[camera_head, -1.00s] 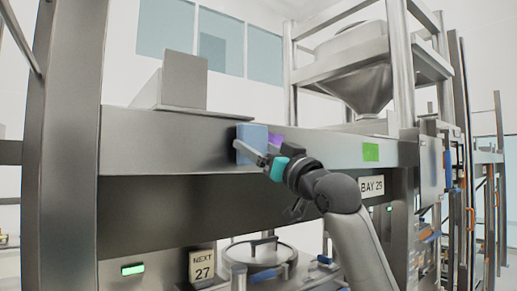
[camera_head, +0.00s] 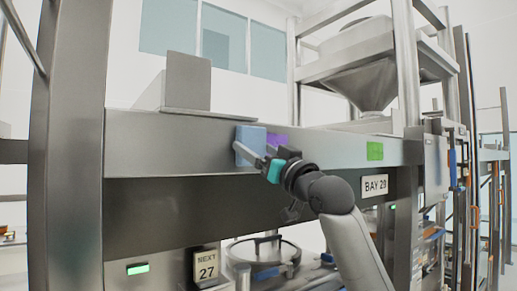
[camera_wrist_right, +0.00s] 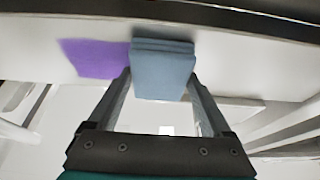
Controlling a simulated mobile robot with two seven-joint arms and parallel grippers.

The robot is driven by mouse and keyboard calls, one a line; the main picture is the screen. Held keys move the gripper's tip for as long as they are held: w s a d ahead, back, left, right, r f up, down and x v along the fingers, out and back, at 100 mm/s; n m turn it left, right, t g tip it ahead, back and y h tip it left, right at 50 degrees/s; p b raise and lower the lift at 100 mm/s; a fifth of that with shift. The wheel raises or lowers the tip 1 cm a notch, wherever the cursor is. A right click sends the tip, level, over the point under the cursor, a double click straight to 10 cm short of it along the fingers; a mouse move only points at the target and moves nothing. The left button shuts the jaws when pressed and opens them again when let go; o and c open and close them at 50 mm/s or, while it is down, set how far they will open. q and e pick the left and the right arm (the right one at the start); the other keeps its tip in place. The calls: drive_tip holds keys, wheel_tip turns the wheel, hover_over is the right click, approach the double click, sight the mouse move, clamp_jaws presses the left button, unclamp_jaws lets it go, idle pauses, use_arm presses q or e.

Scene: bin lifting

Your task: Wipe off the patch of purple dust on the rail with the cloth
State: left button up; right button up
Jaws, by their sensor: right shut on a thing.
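The cloth (camera_head: 249,142) is a folded light-blue block in my right gripper (camera_head: 262,158), against the front face of the rail (camera_head: 180,145). In the right wrist view the cloth (camera_wrist_right: 163,72) sits between the two fingers of the gripper (camera_wrist_right: 163,90), which is shut on it. The purple dust patch (camera_head: 277,141) is on the rail just right of the cloth, partly hidden by the gripper. In the right wrist view the purple patch (camera_wrist_right: 95,58) lies just left of the cloth. My left gripper is not in view.
A green patch (camera_head: 375,151) is on the rail further right, above the BAY 29 sign (camera_head: 375,186). A metal block (camera_head: 187,82) stands on the rail top at left. A hopper (camera_head: 368,82) is behind. A thick upright post (camera_head: 72,150) is at left.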

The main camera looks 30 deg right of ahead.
drive_tip(key=shift+d, duration=0.1)
drive_tip(key=shift+w+d+p, duration=0.5)
drive_tip(key=shift+d+p, duration=0.8)
drive_tip(key=shift+d, duration=4.6)
drive_tip(key=shift+s+a+p, duration=0.15)
drive_tip(key=shift+a+p, duration=0.1)
drive_tip(key=shift+a, duration=1.75)
drive_tip(key=shift+s+a+p, duration=0.2)
drive_tip(key=shift+a, duration=1.8)
drive_tip(key=shift+s+a+p, duration=0.15)
drive_tip(key=shift+a+p, duration=0.1)
drive_tip(key=shift+a, duration=1.75)
drive_tip(key=shift+s+d+f+b, duration=0.1)
drive_tip(key=shift+s+b, duration=0.3)
drive_tip(key=shift+s, duration=0.2)
drive_tip(key=shift+s+d+b, duration=0.15)
drive_tip(key=shift+s+b, duration=0.65)
drive_tip(key=shift+s, duration=1.6)
